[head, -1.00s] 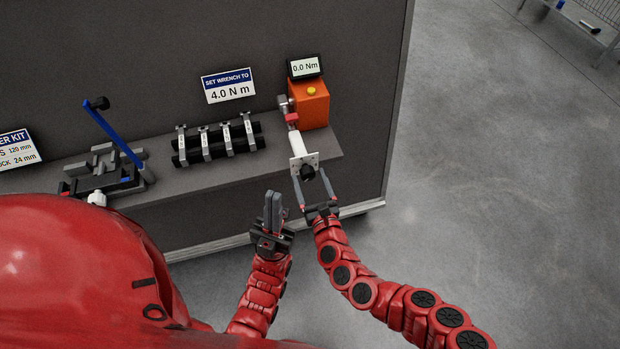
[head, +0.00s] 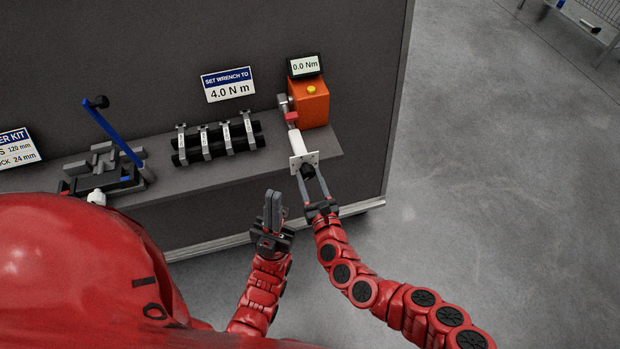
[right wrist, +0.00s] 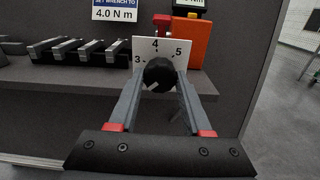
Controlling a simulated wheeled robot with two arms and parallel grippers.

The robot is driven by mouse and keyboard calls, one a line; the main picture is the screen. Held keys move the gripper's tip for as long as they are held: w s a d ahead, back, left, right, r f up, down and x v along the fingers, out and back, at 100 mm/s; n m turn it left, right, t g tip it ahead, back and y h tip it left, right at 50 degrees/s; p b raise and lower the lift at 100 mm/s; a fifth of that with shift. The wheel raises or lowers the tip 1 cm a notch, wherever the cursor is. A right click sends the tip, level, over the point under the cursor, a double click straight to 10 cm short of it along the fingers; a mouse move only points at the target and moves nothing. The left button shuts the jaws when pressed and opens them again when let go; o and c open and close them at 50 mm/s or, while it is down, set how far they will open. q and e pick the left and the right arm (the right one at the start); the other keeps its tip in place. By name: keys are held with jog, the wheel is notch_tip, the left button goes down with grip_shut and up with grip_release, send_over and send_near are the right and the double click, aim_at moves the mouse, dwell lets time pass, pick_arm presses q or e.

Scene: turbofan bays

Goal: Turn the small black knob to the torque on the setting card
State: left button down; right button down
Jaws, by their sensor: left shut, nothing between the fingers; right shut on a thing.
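The small black knob (head: 307,171) sits at the front of a white dial plate (head: 303,159) on the end of the white-handled wrench (head: 297,142). In the right wrist view the knob (right wrist: 159,73) has a white mark pointing to the lower left. The dial plate (right wrist: 147,46) there shows 3, 4 and 5, with 4 at the top. My right gripper (head: 308,176) is shut on the knob, one finger on each side. The setting card (head: 229,86) reads 4.0 N m. My left gripper (head: 273,200) is shut and empty, left of the right one, in front of the shelf.
An orange tester (head: 309,103) with a display (head: 305,66) reading 0.0 Nm stands behind the wrench. Black rods with grey clamps (head: 216,143) lie left of it. A grey fixture with a blue lever (head: 112,131) is farther left. Open floor lies to the right.

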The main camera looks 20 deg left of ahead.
jog(key=m+b, duration=0.4)
jog(key=b, duration=0.1)
jog(key=shift+f+m, duration=0.25)
jog(key=shift+m, duration=0.05)
jog(key=m+b, duration=0.4)
jog(key=m, duration=0.1)
jog(key=shift+r+m, duration=0.1)
jog(key=shift+m, duration=0.2)
jog(key=m+b, duration=0.4)
jog(key=m, duration=0.2)
jog(key=m+b, duration=0.2)
jog(key=m, duration=0.2)
jog(key=shift+r+m, duration=0.1)
jog(key=shift+m, duration=0.2)
jog(key=shift+m+b, duration=0.55)
jog(key=shift+m, duration=0.85)
jog(key=shift+c, duration=1.7)
grip_release()
